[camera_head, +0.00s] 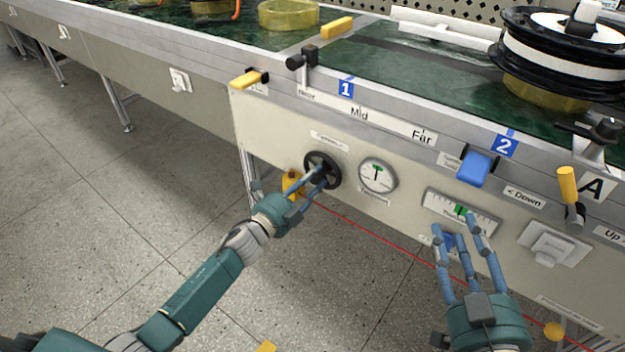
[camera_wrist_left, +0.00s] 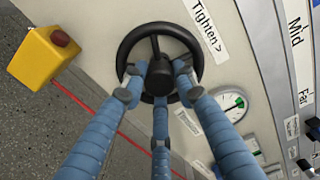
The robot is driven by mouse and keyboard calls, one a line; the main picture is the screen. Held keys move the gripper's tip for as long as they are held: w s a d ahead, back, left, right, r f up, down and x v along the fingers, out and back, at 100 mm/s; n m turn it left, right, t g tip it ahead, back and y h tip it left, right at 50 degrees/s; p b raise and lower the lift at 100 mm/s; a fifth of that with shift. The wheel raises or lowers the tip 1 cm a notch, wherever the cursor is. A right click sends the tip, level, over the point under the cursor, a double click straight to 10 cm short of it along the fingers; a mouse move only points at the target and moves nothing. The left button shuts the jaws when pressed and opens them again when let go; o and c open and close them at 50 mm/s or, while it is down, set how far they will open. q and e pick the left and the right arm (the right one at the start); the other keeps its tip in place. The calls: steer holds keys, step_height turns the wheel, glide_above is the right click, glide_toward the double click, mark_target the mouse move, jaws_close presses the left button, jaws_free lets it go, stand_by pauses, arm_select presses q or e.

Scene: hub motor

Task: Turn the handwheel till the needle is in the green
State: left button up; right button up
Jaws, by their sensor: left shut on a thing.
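The black handwheel (camera_head: 335,168) is on the front panel below the conveyor edge. It fills the upper middle of the left wrist view (camera_wrist_left: 158,29), beside a "Tighten >" label. My left gripper (camera_head: 320,176) is shut on it, its blue fingers at the rim and around the hub (camera_wrist_left: 157,84). The round white gauge (camera_head: 378,176) is just right of the wheel. Its needle points up at the green patch in the head view; the gauge also shows in the left wrist view (camera_wrist_left: 232,105). My right gripper (camera_head: 458,232) is open and empty before the panel, lower right.
A second gauge (camera_head: 459,211) with a green band is behind the right fingers. A blue lever (camera_head: 477,167), a yellow-handled lever (camera_head: 568,186) and a white switch (camera_head: 548,243) are to the right. A yellow box (camera_head: 292,184) is behind the left hand. Open floor lies left.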

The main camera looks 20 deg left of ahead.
arm_select(q)
steer(key=shift+s+d, duration=0.15)
steer(key=shift+d, duration=0.3)
steer(key=o, duration=1.2)
steer(key=shift+c, duration=0.2)
steer(key=shift+a, duration=0.15)
steer(key=shift+s+a+f, duration=0.1)
steer(key=shift+s+a, duration=0.05)
steer(key=shift+s, duration=0.2)
steer(key=v, duration=1.1)
